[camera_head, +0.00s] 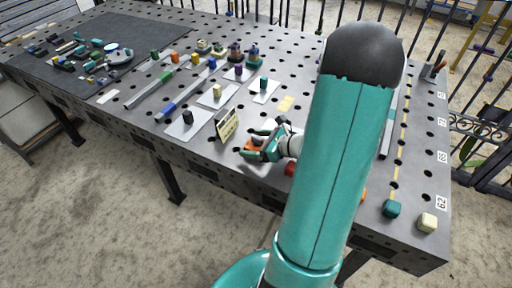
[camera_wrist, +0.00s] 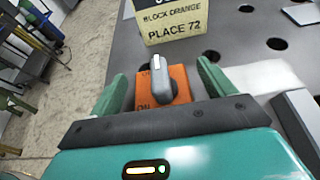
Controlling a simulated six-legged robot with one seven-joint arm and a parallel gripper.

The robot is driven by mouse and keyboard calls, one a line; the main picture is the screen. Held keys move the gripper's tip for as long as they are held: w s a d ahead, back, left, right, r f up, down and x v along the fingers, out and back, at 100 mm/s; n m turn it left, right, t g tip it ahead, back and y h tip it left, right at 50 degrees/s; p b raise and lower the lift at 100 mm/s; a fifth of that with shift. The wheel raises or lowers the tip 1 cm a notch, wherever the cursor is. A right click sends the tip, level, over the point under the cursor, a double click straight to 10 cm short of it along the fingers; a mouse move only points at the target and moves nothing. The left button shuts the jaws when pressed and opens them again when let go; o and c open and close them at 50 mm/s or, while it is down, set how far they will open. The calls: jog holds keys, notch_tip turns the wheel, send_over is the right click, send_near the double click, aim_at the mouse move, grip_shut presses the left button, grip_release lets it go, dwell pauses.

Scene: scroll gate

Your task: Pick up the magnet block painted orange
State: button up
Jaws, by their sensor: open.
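The orange block (camera_wrist: 180,76) shows in the wrist view, with a grey knob on its top and dark lettering beside the knob. It also shows in the head view (camera_head: 251,147), partly hidden by my gripper. My gripper (camera_wrist: 161,72) is open, with one green finger on each side of the block. A gap shows at the left finger; whether the right finger touches I cannot tell. In the head view my gripper (camera_head: 257,143) is low over the table near its front edge.
A sign (camera_wrist: 172,20) reading "BLOCK ORANGE PLACE 72" stands just behind the block; it also shows in the head view (camera_head: 227,124). A red piece (camera_head: 290,169) lies close by. The perforated table's front edge is near.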

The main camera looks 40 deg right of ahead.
jog(key=shift+w+a+f, duration=0.2)
jog(key=shift+w+f, duration=0.05)
jog(key=shift+w, duration=0.4)
jog(key=shift+r, duration=0.1)
jog(key=c, duration=1.7)
